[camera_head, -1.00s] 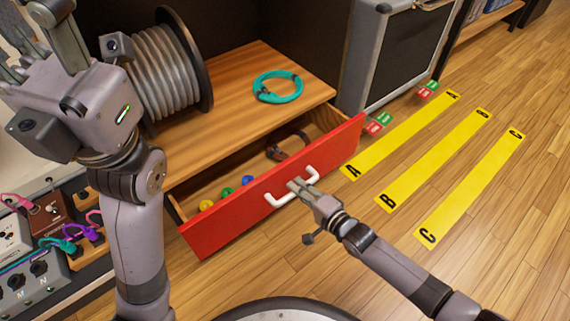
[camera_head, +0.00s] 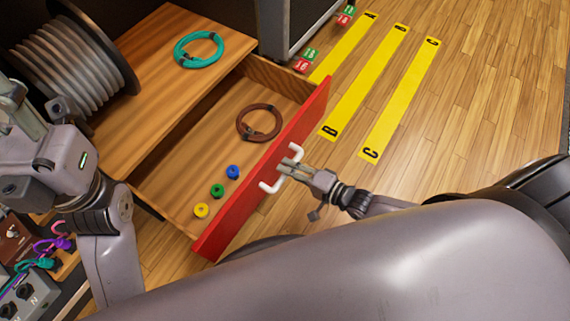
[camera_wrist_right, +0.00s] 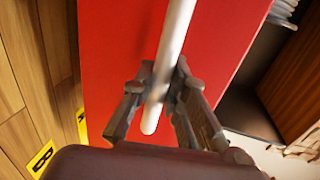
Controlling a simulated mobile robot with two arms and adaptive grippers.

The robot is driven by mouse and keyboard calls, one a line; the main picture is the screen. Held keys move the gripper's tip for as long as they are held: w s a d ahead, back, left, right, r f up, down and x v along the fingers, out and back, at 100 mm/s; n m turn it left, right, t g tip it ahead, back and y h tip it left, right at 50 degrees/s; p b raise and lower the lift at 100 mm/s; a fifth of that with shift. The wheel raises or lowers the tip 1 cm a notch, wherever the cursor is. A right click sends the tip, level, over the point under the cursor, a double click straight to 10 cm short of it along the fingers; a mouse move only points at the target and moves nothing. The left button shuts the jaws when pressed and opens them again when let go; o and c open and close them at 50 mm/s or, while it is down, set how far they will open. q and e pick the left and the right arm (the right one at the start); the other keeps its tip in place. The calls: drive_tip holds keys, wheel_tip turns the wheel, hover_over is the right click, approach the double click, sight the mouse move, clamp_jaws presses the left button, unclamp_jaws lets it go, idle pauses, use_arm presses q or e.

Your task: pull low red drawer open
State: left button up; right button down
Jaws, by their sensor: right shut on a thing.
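The low red drawer (camera_head: 262,178) stands well open, and its wooden inside shows in the head view. A white bar handle (camera_head: 296,153) is on its red front. My right gripper (camera_head: 286,166) is shut on this handle. In the right wrist view the fingers (camera_wrist_right: 160,90) lie on both sides of the white handle (camera_wrist_right: 174,45), in front of the red panel (camera_wrist_right: 115,40). My left gripper is at the left edge of the head view; its fingers are cut off, so its opening does not show.
In the drawer lie a coiled brown cable (camera_head: 259,123) and yellow (camera_head: 201,210), green (camera_head: 217,190) and blue (camera_head: 232,171) pieces. A teal cable coil (camera_head: 198,50) lies on the wooden top beside a large grey reel (camera_head: 75,65). Yellow floor strips (camera_head: 365,80) lie to the right.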

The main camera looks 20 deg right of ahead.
drive_tip(key=c, duration=1.6)
unclamp_jaws()
drive_tip(key=shift+o, duration=0.2)
drive_tip(key=v, duration=1.2)
